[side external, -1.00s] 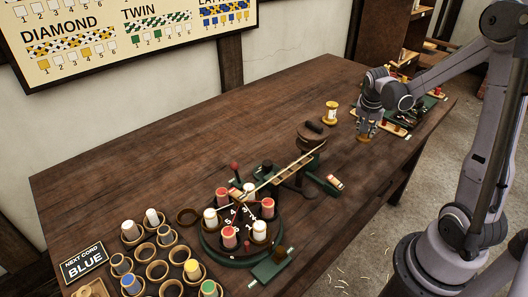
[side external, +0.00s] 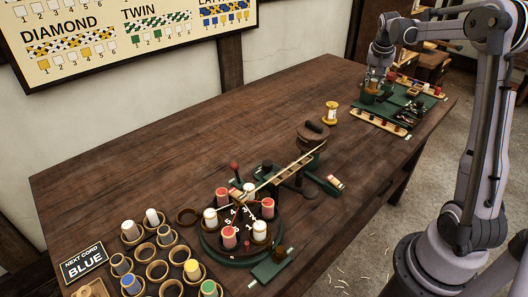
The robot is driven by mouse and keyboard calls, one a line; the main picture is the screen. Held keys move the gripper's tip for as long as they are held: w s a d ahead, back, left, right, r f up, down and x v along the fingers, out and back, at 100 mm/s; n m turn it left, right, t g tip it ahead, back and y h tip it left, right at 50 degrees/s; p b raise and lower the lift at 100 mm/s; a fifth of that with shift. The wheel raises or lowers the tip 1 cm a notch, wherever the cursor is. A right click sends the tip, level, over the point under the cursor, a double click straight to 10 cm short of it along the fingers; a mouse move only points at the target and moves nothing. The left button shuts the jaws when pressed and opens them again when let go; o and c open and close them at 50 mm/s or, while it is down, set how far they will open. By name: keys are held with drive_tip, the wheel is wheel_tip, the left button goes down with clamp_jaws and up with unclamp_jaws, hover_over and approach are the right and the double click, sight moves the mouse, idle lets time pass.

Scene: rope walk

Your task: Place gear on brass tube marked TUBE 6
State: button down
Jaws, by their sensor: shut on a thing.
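My gripper (side external: 374,82) is at the far end of the bench, over the left back corner of a green board (side external: 383,115). It is shut on a small tan-gold piece, which looks like the gear (side external: 371,90). The gear is tiny here and partly covered by the fingers; I cannot tell whether it touches anything below. Several small brass-coloured and dark parts stand on the board. I cannot read a TUBE 6 mark or pick out that tube.
A tan strip with red pieces (side external: 379,122) runs along the board's front. A braiding stand with bobbins (side external: 240,225) and a bobbin rack (side external: 158,262) are nearer. The bench's left back is clear.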

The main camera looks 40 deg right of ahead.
drive_tip(key=w+d+r, duration=0.2)
hover_over(332, 104)
wheel_tip(332, 104, down, 7)
drive_tip(key=shift+d+f, duration=0.1)
drive_tip(key=shift+d, duration=0.05)
drive_tip(key=shift+f, duration=2)
drive_tip(key=c, duration=1.2)
unclamp_jaws()
drive_tip(key=shift+f, duration=0.1)
